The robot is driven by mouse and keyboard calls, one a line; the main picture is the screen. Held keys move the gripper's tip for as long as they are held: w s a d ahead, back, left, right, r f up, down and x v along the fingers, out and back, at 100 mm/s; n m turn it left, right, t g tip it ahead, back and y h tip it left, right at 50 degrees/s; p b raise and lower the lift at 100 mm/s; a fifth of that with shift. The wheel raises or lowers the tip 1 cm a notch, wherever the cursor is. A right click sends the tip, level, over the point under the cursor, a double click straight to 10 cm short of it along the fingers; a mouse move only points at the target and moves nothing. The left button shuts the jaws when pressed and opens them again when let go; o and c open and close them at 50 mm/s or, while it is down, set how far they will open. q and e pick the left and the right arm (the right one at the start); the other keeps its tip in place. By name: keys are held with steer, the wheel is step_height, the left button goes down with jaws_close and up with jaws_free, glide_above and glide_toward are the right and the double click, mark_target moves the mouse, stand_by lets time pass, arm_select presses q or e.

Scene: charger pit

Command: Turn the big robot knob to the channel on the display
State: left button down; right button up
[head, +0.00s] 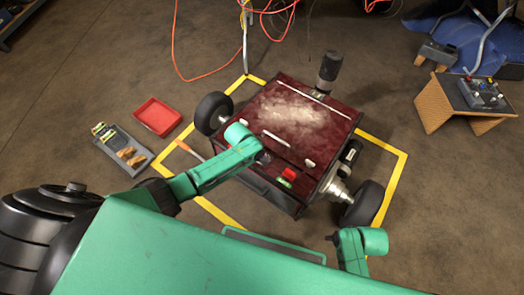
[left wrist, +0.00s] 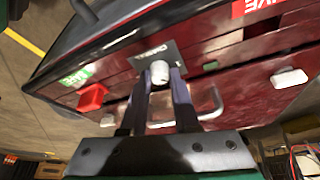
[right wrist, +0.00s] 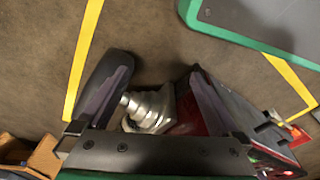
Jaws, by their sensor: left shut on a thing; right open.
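The big robot (head: 300,115) is a dark red, scuffed box on wheels inside a yellow floor outline. A pale knob (left wrist: 158,72) sits on a small dark label plate (left wrist: 145,52) on its panel in the left wrist view. My left gripper (head: 264,158) reaches down to the panel, its two fingers shut on the knob from both sides. In the head view the knob is hidden by the gripper. My right gripper (right wrist: 160,72) is open and empty, above the floor near a silver ribbed part (right wrist: 148,108) of the robot. I cannot make out a channel display.
A red switch (left wrist: 92,97) and green label (left wrist: 76,77) sit left of the knob; a metal handle (left wrist: 205,108) is close by. A red tray (head: 157,116) and grey parts tray (head: 122,152) lie left. A control box (head: 482,94) stands on a wooden stand at right.

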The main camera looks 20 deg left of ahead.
arm_select(q)
steer(key=shift+n+p, duration=0.3)
steer(key=shift+n, duration=0.2)
arm_select(e)
steer(key=shift+s+d+f, duration=0.2)
steer(key=shift+s+f, duration=0.15)
steer(key=shift+f, duration=0.2)
steer(key=shift+s+d+f, duration=0.15)
steer(key=shift+s+f, duration=0.15)
steer(key=shift+f, duration=0.25)
arm_select(q)
steer(key=c, duration=0.7)
jaws_free()
steer(key=shift+o, duration=0.2)
